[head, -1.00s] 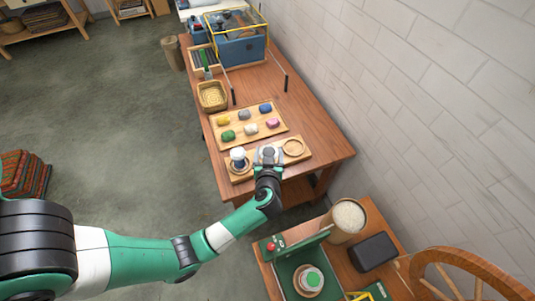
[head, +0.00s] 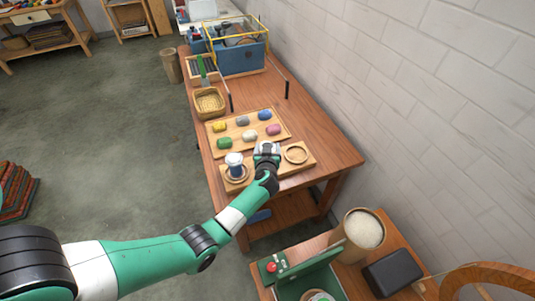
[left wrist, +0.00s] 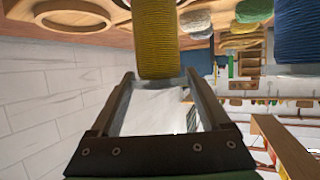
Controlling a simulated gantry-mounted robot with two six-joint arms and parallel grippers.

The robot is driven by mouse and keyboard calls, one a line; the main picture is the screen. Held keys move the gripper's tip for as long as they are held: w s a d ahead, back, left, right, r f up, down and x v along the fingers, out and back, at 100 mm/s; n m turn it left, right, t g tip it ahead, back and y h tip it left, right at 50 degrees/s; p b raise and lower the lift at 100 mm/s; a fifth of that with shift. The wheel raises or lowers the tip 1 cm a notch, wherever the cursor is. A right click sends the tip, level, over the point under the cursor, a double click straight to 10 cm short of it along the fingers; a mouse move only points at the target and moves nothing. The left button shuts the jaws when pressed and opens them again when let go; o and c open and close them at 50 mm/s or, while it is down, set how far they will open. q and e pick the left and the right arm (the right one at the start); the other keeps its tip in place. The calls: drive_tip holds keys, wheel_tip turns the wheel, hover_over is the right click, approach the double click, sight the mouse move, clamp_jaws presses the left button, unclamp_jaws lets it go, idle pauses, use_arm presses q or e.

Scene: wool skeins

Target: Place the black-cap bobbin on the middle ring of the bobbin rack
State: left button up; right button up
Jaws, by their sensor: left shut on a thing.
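My left gripper (head: 266,149) is over the middle of the wooden bobbin rack (head: 287,171) and hides the middle ring. In the left wrist view its fingers are shut on a bobbin wound with yellow thread (left wrist: 156,38). The colour of this bobbin's cap cannot be told. Its far end is close to the rack board, but whether it touches cannot be told. A white-capped bobbin with blue thread (head: 234,163) stands upright at the rack's left ring; blue winding (left wrist: 297,32) also shows in the left wrist view. The right ring (head: 297,163) is empty. My right gripper is out of view.
Behind the rack is a board with several coloured skeins (head: 248,135). A wicker basket (head: 209,103) and a blue crate (head: 243,58) stand farther back. Table space right of the skeins is clear. A lower bench with a wooden tub (head: 363,231) is in front.

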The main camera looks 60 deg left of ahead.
use_arm(q)
drive_tip(key=shift+f, duration=0.2)
drive_tip(key=o, duration=1.2)
drive_tip(key=shift+f, duration=0.1)
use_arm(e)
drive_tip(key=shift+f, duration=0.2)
use_arm(q)
drive_tip(key=p+v, duration=0.7)
drive_tip(key=v, duration=0.5)
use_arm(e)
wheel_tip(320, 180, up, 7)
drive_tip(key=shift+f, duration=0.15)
